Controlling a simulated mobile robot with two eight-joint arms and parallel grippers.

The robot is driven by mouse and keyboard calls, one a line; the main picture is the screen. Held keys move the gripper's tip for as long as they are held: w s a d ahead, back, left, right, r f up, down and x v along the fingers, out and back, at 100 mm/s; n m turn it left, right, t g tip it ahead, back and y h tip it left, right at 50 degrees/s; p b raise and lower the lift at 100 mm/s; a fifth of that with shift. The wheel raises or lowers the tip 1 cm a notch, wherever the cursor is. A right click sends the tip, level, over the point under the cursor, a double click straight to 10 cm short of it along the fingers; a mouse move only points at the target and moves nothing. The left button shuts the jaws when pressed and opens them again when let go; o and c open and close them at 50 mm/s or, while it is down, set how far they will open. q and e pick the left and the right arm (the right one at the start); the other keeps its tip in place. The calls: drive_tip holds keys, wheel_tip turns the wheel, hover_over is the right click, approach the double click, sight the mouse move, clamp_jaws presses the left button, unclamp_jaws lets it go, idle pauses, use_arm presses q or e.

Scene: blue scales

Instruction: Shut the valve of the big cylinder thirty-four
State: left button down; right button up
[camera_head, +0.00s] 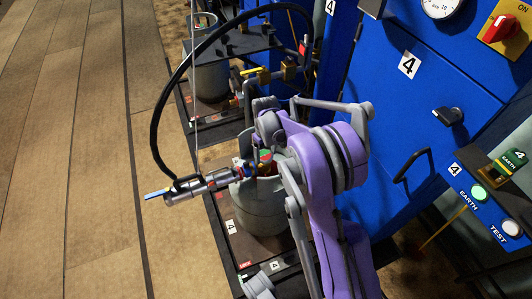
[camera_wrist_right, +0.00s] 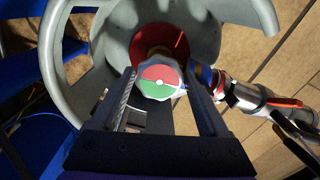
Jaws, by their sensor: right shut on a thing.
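The big grey cylinder (camera_head: 262,222) stands on a dark platform beside the blue cabinet. Its grey collar (camera_wrist_right: 50,60) surrounds the valve in the right wrist view. The valve knob (camera_wrist_right: 158,80) has a round face, part red and part green, with a white line between. My right gripper (camera_wrist_right: 163,88) is shut on the knob, one dark finger on each side, inside the collar. In the head view my purple right arm hides much of the gripper and part of the cylinder. I cannot read the number thirty-four on the cylinder. My left gripper is not in view.
A silver fitting (camera_head: 197,187) with a blue lever and a black hose juts left from the valve. Another grey cylinder (camera_head: 210,75) stands farther back. The blue cabinet (camera_head: 395,120) with a black handle closes off the right. The wooden floor (camera_head: 70,150) at left is clear.

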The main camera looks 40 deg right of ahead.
drive_tip(key=m, duration=0.4)
drive_tip(key=shift+a+m, duration=0.1)
drive_tip(key=shift+m, duration=0.2)
drive_tip(key=m, duration=0.4)
drive_tip(key=shift+w+m, duration=0.1)
drive_tip(key=shift+m, duration=0.2)
drive_tip(key=m, duration=0.4)
drive_tip(key=shift+w+a+b, duration=0.1)
drive_tip(key=shift+b, duration=0.3)
drive_tip(key=shift+w+m, duration=0.1)
drive_tip(key=shift+m, duration=2.2)
drive_tip(key=o, duration=1.2)
drive_tip(key=shift+o, duration=0.2)
